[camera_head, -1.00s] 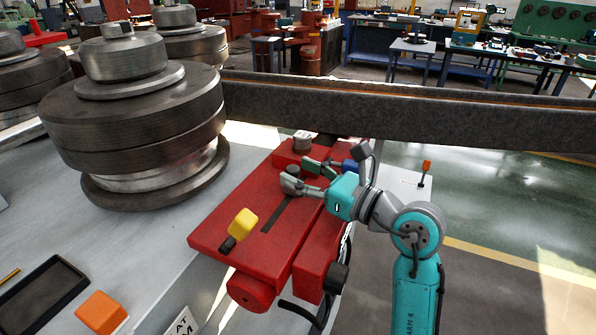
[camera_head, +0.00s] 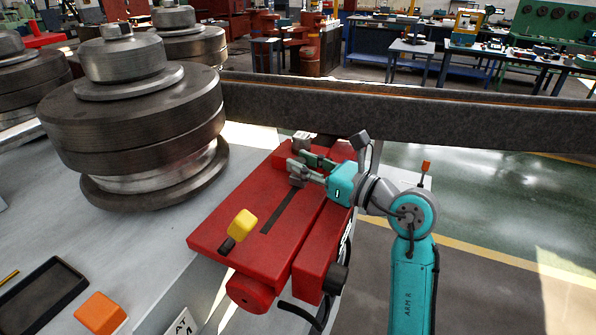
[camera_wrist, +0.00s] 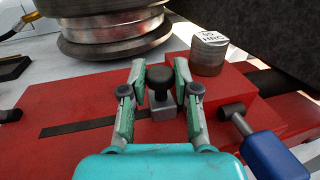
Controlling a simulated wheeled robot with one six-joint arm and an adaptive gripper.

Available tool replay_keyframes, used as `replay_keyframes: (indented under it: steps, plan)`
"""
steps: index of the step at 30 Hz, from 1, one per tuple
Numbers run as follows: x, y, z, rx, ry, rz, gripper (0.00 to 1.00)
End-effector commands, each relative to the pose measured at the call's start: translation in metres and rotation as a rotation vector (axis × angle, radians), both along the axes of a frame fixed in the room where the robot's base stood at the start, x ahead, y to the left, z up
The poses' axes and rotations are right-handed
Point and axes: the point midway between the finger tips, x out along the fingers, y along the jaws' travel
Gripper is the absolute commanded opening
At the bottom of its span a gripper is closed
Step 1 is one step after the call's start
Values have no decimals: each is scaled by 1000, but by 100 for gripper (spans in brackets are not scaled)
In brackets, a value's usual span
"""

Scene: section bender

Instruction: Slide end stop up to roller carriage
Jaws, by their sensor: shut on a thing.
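The end stop is a small grey block with a round black knob (camera_wrist: 160,80), standing on the dark slot of the red bed (camera_head: 235,240). My gripper (camera_wrist: 160,75) is shut on the end stop, with a green finger on each side of the knob. In the head view my gripper (camera_head: 302,165) hides much of it. The roller carriage seems to be the raised red block (camera_wrist: 225,100) at the far end of the slot, carrying a grey cylinder (camera_wrist: 209,54) with a white label. It is close to the end stop; any gap is partly hidden by a finger.
A blue-handled lever (camera_wrist: 272,155) sticks out right of my gripper. A long dark steel beam (camera_head: 400,115) crosses behind. Large steel rollers (camera_head: 135,110) stand at left. A yellow knob (camera_head: 242,223) rises from the bed's near part. The slot behind the end stop is clear.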

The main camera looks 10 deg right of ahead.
Motion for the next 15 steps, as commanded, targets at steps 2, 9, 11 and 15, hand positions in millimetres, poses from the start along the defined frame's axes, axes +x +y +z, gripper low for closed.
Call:
replay_keyframes:
  steps: [2, 9, 11, 15]
  plan:
    - [8, -6, 0, 0, 1, 1, 2]
    - [12, -8, 0, 1, 1, 0, 2]
    - [12, -8, 0, 1, 1, -1, 2]
    - [12, -8, 0, 1, 1, -1, 55]
